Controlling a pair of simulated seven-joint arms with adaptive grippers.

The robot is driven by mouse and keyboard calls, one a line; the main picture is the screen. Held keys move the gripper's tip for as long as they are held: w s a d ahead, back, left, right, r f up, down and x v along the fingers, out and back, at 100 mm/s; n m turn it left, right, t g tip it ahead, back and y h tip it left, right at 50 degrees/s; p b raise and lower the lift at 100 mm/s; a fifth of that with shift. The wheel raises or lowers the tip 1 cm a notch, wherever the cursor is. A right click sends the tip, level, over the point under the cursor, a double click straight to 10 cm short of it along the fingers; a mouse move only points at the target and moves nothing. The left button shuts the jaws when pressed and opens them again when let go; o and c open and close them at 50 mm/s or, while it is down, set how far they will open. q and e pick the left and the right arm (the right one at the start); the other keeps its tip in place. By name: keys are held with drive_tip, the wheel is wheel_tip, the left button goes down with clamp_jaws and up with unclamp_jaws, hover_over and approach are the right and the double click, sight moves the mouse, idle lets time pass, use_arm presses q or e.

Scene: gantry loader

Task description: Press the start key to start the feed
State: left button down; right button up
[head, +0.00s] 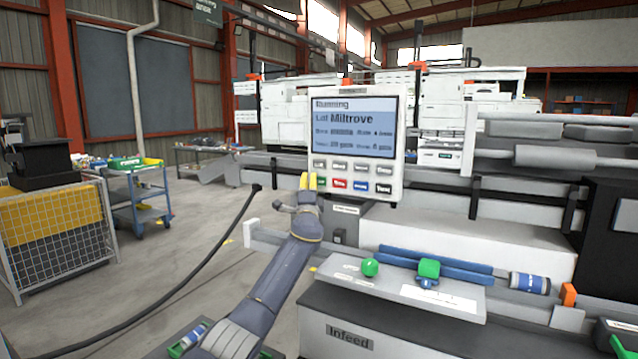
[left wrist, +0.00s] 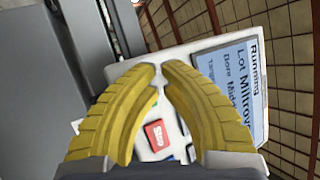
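The control panel (head: 398,120) is a pale box with a screen (head: 352,128) that reads "Running" and "Lot Miltrove". Below the screen are a row of grey keys and a row of coloured keys. The green start key (head: 321,183) is leftmost in the lower row, partly behind my left gripper (head: 308,176). The red key (head: 340,184) beside it shows in the left wrist view as "Stop" (left wrist: 154,134). My left gripper's yellow fingers (left wrist: 158,70) are brought together at the tips, with nothing seen between them. I cannot tell whether they touch the key. My right gripper is not in view.
A grey ledge (head: 400,289) below the panel bears a green ball-like knob (head: 370,267) and a green block (head: 429,268). Blue rails (head: 435,260) run behind it. A blue-and-white cylinder (head: 529,283) lies to the right. A wire cage (head: 62,240) and blue cart (head: 138,195) stand far left.

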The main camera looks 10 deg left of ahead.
use_arm(q)
drive_tip(key=shift+s, duration=0.1)
drive_tip(key=shift+s+a, duration=0.2)
drive_tip(key=shift+s, duration=0.6)
drive_tip(key=shift+s+a, duration=0.2)
drive_tip(key=shift+s, duration=0.55)
drive_tip(key=shift+s+a, duration=0.2)
drive_tip(key=shift+s, duration=0.6)
